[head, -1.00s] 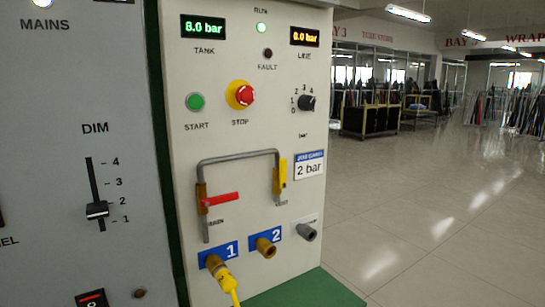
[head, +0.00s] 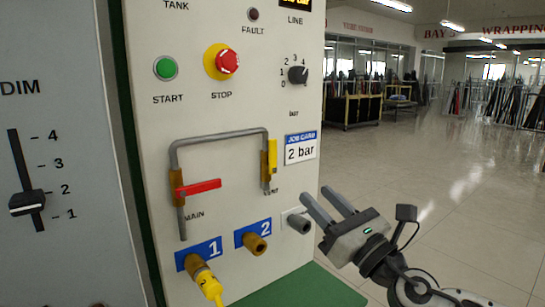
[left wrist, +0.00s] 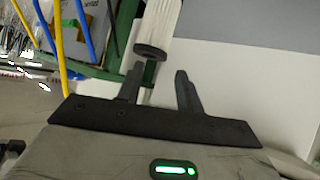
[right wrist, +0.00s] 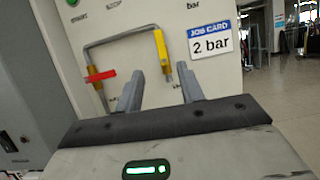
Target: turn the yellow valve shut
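The yellow valve handle (head: 272,157) stands upright along the right leg of the grey pipe on the white panel. It also shows upright in the right wrist view (right wrist: 161,50), beyond and above the fingertips. The red valve handle (head: 199,187) on the left leg, labelled MAIN, points sideways to the right. My right gripper (head: 317,192) is open and empty, lower right of the yellow handle and apart from it. It shows open in the right wrist view (right wrist: 161,70). My left gripper (left wrist: 159,72) is open and empty, and is outside the head view.
The grey pipe (head: 220,138) stands out from the panel. Below are brass port 1 with a yellow plug (head: 203,278), brass port 2 (head: 256,244) and a grey stub (head: 299,223). A job card (head: 301,148) reads 2 bar. Open floor lies to the right.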

